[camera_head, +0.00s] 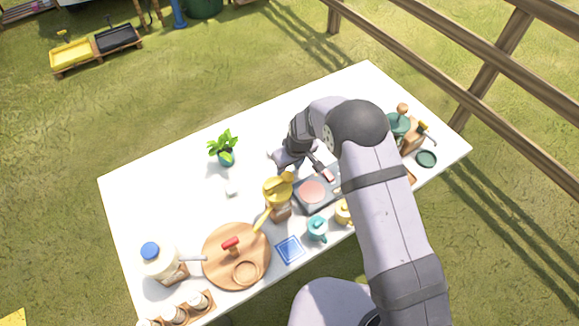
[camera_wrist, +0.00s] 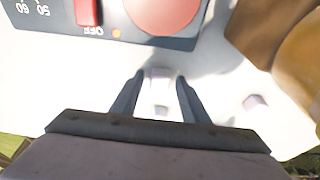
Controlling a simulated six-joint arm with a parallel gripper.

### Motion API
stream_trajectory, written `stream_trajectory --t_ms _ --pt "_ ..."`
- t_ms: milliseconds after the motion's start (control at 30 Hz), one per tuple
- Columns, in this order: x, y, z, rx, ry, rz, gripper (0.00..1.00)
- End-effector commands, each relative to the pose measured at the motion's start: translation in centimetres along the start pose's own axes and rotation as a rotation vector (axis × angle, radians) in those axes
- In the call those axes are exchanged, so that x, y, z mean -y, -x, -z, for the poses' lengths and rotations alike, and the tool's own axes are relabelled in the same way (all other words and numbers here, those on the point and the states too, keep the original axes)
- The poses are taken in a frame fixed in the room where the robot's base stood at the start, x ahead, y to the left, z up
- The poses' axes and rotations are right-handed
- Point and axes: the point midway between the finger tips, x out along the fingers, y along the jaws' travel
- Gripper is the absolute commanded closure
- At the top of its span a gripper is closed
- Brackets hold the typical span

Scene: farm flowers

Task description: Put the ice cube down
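A small pale, translucent ice cube (camera_wrist: 161,73) sits between the fingertips of my gripper (camera_wrist: 160,78) in the wrist view. The fingers appear closed against its sides. A second pale cube (camera_wrist: 254,102) lies apart on the white table, right of the fingers. In the head view my gripper (camera_head: 283,168) is low over the middle of the table (camera_head: 170,200), and the cube in it cannot be made out. A small whitish cube (camera_head: 232,190) lies on the table to the left of the gripper there.
A grey device with a round pink plate (camera_head: 312,191) is close to my gripper; its red switch (camera_wrist: 87,12) shows in the wrist view. A potted plant (camera_head: 224,150) is at the back left.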

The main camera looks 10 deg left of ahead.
Motion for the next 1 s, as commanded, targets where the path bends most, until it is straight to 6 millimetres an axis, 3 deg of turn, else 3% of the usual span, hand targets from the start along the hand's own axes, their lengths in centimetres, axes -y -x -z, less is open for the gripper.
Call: stream_trajectory --t_ms 467,1000 --pt "0.0 1.1 0.2 -0.002 0.000 -0.001 0.59" --pt "-0.1 8.8 0.1 -0.003 0.000 -0.001 0.59"
